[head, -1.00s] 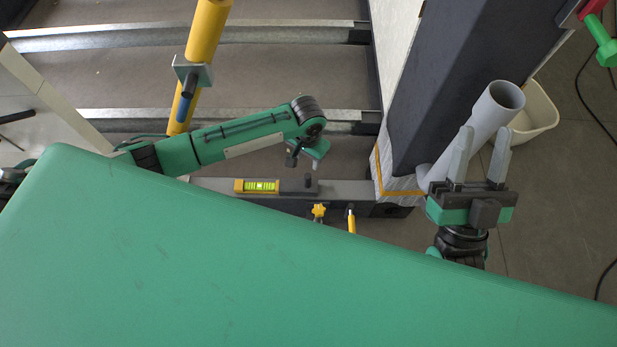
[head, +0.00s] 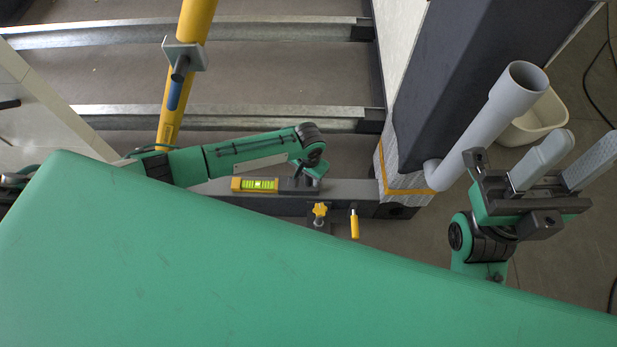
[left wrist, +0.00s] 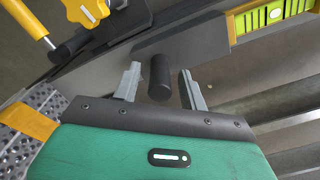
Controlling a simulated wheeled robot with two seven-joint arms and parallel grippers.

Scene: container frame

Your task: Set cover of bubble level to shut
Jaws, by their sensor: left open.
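The bubble level (head: 254,185) is a yellow housing with a bright green vial on a grey beam; its end also shows at the top right of the left wrist view (left wrist: 272,14). The vial is uncovered. The cover is a dark grey plate (left wrist: 205,38) beside the level, with an upright black knob (left wrist: 159,78). My left gripper (left wrist: 160,74) is open, with one finger on each side of the knob; I cannot tell whether they touch it. In the head view, the left gripper (head: 308,170) largely hides the knob. My right gripper (head: 580,150) is open and empty at the right.
A yellow star knob (head: 319,210) and a yellow-handled pin (head: 354,223) stick out in front of the beam (head: 350,190). A grey pipe (head: 490,120) rises near my right gripper. A yellow post (head: 182,75) stands at the left.

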